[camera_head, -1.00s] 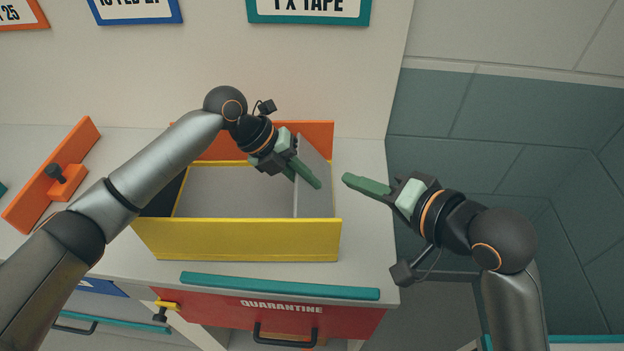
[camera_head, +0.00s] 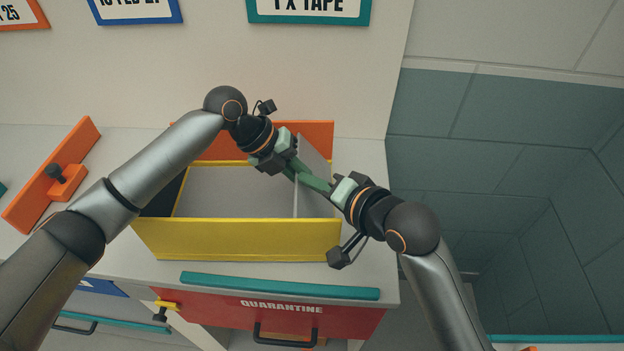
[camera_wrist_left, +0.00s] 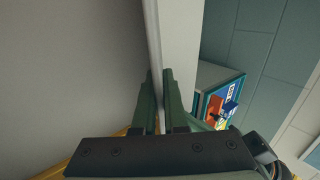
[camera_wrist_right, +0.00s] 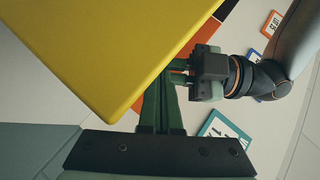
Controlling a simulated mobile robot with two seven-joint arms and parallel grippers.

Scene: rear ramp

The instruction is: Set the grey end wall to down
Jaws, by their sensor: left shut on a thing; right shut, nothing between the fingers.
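The grey end wall (camera_head: 315,154) stands upright at the right end of the yellow-sided box (camera_head: 240,240). My left gripper (camera_head: 296,170) reaches over the box and is shut on the wall's edge; in the left wrist view its fingers (camera_wrist_left: 160,88) lie on both sides of the thin wall (camera_wrist_left: 152,35). My right gripper (camera_head: 309,179) comes in from the right, shut and empty, with its fingertips close to the left gripper's fingers. In the right wrist view the right fingers (camera_wrist_right: 163,88) are shut beside a yellow panel (camera_wrist_right: 110,45). Whether the right fingers touch the wall is hidden.
An orange board (camera_head: 322,130) stands behind the box. An orange piece with a dark knob (camera_head: 55,172) is at the left. Below is a red drawer front marked quarantine (camera_head: 270,308) with a teal strip (camera_head: 280,287). The counter ends right of the box.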

